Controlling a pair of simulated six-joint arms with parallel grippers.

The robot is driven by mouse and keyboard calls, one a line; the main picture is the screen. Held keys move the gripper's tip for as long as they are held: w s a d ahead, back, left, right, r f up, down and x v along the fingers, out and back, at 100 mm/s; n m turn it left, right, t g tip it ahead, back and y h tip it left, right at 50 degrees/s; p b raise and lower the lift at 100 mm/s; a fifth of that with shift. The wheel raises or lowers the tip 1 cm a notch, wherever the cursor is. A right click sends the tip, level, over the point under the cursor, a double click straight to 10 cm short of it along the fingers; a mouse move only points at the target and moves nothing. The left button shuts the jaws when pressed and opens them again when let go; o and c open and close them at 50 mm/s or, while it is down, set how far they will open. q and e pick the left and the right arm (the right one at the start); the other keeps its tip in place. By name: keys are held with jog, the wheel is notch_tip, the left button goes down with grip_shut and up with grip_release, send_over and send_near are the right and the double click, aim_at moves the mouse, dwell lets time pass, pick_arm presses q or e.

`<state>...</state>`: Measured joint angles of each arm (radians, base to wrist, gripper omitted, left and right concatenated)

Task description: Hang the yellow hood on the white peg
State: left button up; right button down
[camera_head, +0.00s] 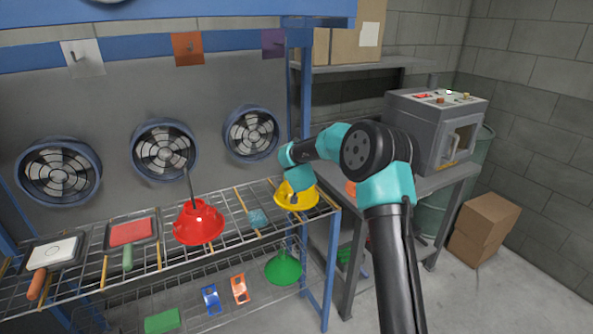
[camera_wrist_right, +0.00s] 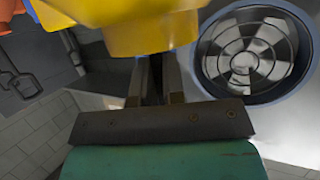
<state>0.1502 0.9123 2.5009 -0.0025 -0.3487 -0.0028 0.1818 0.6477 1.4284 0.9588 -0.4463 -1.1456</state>
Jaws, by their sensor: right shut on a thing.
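The yellow hood (camera_head: 306,199) is at the right end of the wire rack, at about shelf height. My right gripper (camera_head: 292,190) is shut on it from above, and the fingertips are partly hidden by the hood and my arm. In the right wrist view the yellow hood (camera_wrist_right: 125,28) fills the top, right at the fingers of my right gripper (camera_wrist_right: 155,72). The white peg plate (camera_head: 82,58), with a small hook, is on the wall panel at the upper left, and nothing hangs on it. My left gripper is not in view.
Orange (camera_head: 188,48) and purple (camera_head: 273,42) peg plates are right of the white one. A red hood (camera_head: 199,224) with an upright rod stands mid-rack. A green hood (camera_head: 283,268) is lower down. A blue post (camera_head: 306,85) rises near my right arm. Round fans line the panel.

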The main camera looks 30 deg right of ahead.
jog(key=c, duration=1.7)
grip_release()
jog(key=shift+f, duration=0.15)
jog(key=o, duration=0.5)
jog(key=shift+r, duration=0.2)
jog(key=shift+s+a+r, duration=0.1)
jog(key=shift+s, duration=0.05)
jog(key=v, duration=1.1)
jog(key=shift+s, duration=0.25)
jog(key=shift+a+r, duration=0.1)
